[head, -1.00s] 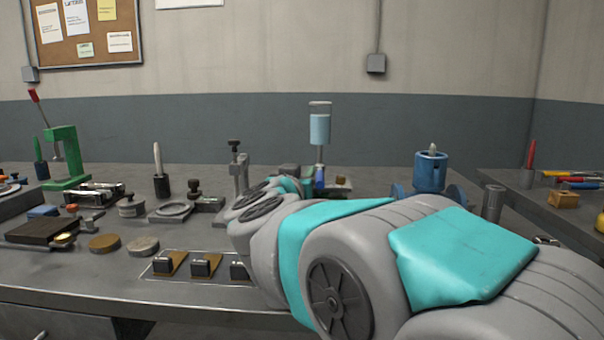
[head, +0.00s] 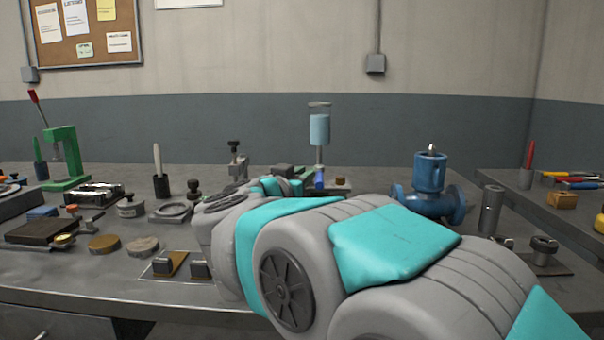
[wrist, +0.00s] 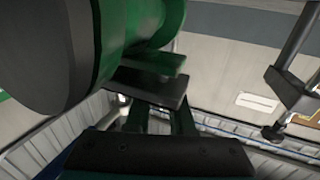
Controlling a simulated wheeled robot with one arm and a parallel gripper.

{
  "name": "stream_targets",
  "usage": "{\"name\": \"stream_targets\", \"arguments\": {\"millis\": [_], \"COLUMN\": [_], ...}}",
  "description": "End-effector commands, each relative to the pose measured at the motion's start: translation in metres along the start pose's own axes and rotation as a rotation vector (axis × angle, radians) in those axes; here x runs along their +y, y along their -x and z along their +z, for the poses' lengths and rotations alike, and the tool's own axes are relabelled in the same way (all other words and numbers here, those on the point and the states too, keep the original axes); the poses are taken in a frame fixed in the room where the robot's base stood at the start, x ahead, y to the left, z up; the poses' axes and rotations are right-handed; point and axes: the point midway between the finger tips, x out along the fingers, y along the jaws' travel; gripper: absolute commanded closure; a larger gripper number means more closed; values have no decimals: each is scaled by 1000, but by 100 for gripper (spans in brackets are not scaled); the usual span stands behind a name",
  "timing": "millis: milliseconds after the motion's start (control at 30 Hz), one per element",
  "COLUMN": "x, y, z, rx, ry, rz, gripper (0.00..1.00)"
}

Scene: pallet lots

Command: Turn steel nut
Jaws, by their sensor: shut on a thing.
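In the wrist view, my gripper (wrist: 150,85) has its dark fingers close together beside a large dark green round body (wrist: 60,50). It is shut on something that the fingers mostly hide. I cannot make out the steel nut clearly in either view. In the head view, my arm reaches across the bench from the lower right, and its bulk hides the fingertips. A small dark green part (head: 283,170) shows just behind the far end of my arm.
A blue valve (head: 430,190) stands right of my arm, with a grey cylinder (head: 491,209) beside it. A clamp stand (head: 236,160) and a blue-filled reservoir (head: 319,128) rise behind the arm. A green press (head: 66,158) and several small parts occupy the bench's left.

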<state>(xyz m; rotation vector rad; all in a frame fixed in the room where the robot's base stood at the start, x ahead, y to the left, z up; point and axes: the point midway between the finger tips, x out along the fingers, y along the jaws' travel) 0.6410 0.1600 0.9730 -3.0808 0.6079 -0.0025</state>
Motion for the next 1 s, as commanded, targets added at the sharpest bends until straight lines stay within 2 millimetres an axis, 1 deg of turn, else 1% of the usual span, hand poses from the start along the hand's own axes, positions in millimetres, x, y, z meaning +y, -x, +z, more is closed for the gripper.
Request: {"name": "stream_targets", "arguments": {"millis": [33, 300, 700, 733, 900, 1000], "x": [-3, 5, 6, 6, 6, 7], "y": [1, 1, 2, 2, 2, 2], "z": [-1, -1, -1, -1, -1, 0], "rx": [2, 2, 1, 1, 0, 0], "ry": [-1, 1, 2, 2, 1, 2], "rz": [28, 192, 220, 220, 220, 220], "gripper": [100, 100, 100, 78, 59, 49]}}
